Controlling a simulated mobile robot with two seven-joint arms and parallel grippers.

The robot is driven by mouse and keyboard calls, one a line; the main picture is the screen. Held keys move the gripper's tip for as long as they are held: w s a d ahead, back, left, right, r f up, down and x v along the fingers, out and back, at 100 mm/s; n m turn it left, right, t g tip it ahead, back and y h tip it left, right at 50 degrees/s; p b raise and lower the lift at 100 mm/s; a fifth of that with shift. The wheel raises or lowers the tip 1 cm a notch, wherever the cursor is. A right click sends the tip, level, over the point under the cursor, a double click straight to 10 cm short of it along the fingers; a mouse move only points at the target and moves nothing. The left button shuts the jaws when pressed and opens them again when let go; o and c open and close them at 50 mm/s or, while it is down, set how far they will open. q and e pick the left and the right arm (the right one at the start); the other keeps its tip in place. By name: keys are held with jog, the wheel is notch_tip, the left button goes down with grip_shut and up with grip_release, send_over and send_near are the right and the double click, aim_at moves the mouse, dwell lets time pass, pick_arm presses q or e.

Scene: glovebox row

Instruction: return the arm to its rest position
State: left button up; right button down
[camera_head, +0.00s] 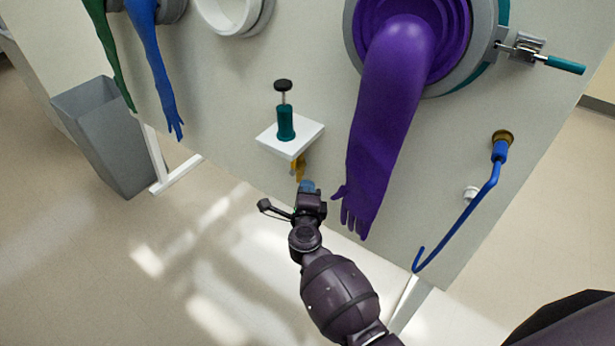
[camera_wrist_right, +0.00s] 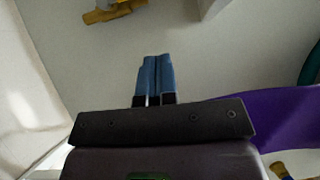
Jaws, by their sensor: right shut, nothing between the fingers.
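My right arm reaches up from the bottom of the head view. Its gripper (camera_head: 307,187) has blue fingertips and points at the glovebox wall, just below a small white shelf and left of the purple glove. In the right wrist view the two blue fingers (camera_wrist_right: 155,77) lie side by side, shut, with nothing between them. A yellow part (camera_head: 298,168) hangs under the shelf near the fingertips; it also shows at the top of the wrist view (camera_wrist_right: 113,11), apart from the fingers. My left gripper is not in view.
The purple glove (camera_head: 392,100) hangs close right of my gripper. A blue bent hose (camera_head: 467,210) is at right. A grey bin (camera_head: 110,140) stands at left. The floor (camera_head: 120,290) at lower left is clear.

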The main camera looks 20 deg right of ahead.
jog(key=shift+v, duration=1.1)
